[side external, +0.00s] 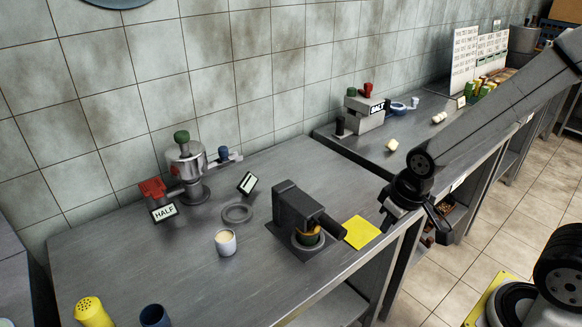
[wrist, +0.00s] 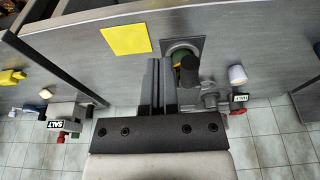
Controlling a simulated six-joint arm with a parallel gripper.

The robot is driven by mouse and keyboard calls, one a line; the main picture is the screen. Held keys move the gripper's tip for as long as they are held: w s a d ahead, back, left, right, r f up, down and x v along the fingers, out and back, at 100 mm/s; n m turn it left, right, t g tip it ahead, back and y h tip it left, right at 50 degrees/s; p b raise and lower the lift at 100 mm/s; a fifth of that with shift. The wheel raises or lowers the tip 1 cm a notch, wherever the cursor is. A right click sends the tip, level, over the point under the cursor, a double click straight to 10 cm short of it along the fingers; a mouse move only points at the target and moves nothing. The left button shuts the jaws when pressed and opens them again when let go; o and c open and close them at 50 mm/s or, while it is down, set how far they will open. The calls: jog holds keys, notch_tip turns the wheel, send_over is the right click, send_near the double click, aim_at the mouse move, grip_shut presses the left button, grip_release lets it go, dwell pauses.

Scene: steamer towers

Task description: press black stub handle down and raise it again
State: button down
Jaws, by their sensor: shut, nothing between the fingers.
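A dark press (side external: 293,203) stands on the near counter, with a black stub handle (side external: 331,226) sticking out toward the right front. Below the handle, a round holder with yellow and green pieces (side external: 308,238) is partly covered. In the wrist view the black stub handle (wrist: 189,72) appears just right of my fingers, with the green and yellow pieces (wrist: 180,54) behind it. My gripper (side external: 384,226) is over the counter's front edge, right of the handle and apart from it. In the wrist view my gripper (wrist: 159,64) has its fingers together and empty.
A yellow square (side external: 361,232) lies flat between the press and my gripper. A cup (side external: 225,243), a grey ring (side external: 237,213) and a silver pot-like device (side external: 187,163) stand left of the press. A SALT-labelled block (side external: 361,113) is on the far counter.

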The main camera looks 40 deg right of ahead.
jog(key=c, duration=0.8)
grip_release()
jog(key=shift+w, duration=0.1)
jog(key=o, duration=0.4)
jog(key=shift+w+r, duration=0.1)
jog(key=shift+w, duration=0.1)
jog(key=shift+o, duration=0.6)
jog(key=shift+w, duration=0.4)
jog(key=r+g+y, duration=0.2)
jog(key=g, duration=0.1)
send_over(334, 222)
jog(key=d, duration=0.2)
jog(key=shift+a+f, duration=0.15)
jog(key=shift+a, duration=0.1)
jog(key=shift+f, duration=0.1)
jog(key=shift+a+f, duration=0.25)
jog(key=shift+f, duration=1)
jog(key=shift+a+f, duration=0.3)
jog(key=shift+f, duration=0.95)
jog(key=shift+a+f, duration=0.25)
jog(key=shift+f, duration=1)
grip_shut()
